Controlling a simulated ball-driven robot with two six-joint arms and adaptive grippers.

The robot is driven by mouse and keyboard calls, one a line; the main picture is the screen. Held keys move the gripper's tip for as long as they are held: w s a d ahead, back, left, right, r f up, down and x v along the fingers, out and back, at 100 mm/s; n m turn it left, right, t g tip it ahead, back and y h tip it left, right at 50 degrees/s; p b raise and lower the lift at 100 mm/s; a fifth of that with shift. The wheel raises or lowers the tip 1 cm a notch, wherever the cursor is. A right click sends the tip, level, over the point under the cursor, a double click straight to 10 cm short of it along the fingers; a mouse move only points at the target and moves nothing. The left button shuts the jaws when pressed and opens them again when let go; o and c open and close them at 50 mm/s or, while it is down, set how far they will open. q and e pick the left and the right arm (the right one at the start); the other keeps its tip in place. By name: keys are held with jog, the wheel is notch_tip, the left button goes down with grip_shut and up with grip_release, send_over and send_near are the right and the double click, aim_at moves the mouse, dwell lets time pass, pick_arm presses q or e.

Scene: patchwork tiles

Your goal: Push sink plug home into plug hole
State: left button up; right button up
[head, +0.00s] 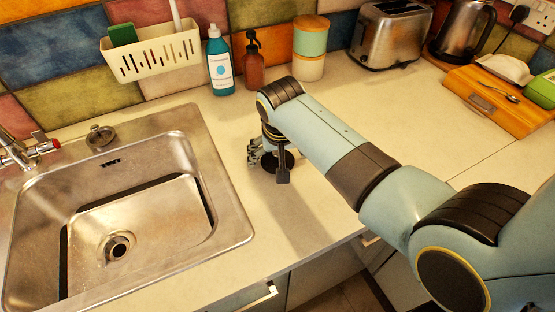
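The sink (232,225) is a steel basin at the left, with the round plug hole (118,247) in its floor. A metallic round shape with dark parts shows in the hole; I cannot tell whether that is a plug or only the drain fitting. A small round metal piece (100,136), which may be the sink plug, lies on the sink's back ledge. My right gripper (269,164) is above the counter, right of the sink and apart from both. Its fingers are partly hidden and small, so I cannot tell its opening. My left gripper is not in view.
The tap (18,154) stands at the sink's back left. A teal bottle (220,65), a brown pump bottle (253,65), stacked canisters (310,48), a toaster (391,35) and a kettle (463,30) line the back. A wooden board (492,103) is at right. The counter front is clear.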

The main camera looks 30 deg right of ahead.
jog(key=c, duration=1.2)
jog(key=shift+o, duration=0.2)
